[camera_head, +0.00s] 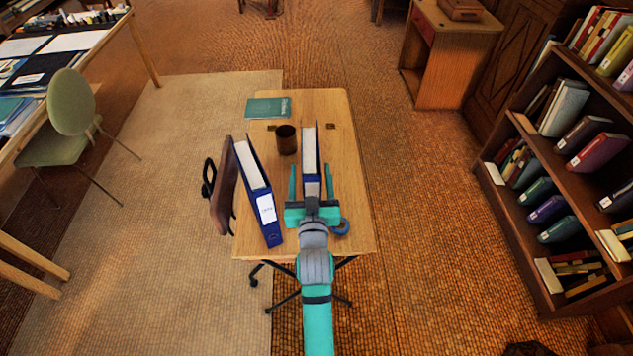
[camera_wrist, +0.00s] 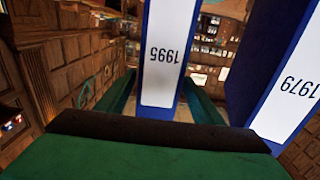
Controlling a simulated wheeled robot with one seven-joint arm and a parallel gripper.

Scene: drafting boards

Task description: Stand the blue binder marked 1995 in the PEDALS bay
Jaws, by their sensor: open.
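The blue binder marked 1995 (camera_head: 310,150) stands upright on the small wooden table, its white pages showing from above. Its white spine label with 1995 fills the middle of the wrist view (camera_wrist: 162,55). My gripper (camera_head: 311,170) is open, with one teal finger on each side of this binder; I cannot tell whether they touch it. A second blue binder (camera_head: 255,180), marked 1979 in the wrist view (camera_wrist: 285,75), stands at an angle to the left in the head view. No PEDALS marking is legible in either view.
The wooden table (camera_head: 347,190) also bears a dark brown cup (camera_head: 286,140), a teal book (camera_head: 268,108) and a blue ring-like object (camera_head: 341,227). A bookcase (camera_head: 520,210) is at right, with open floor between.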

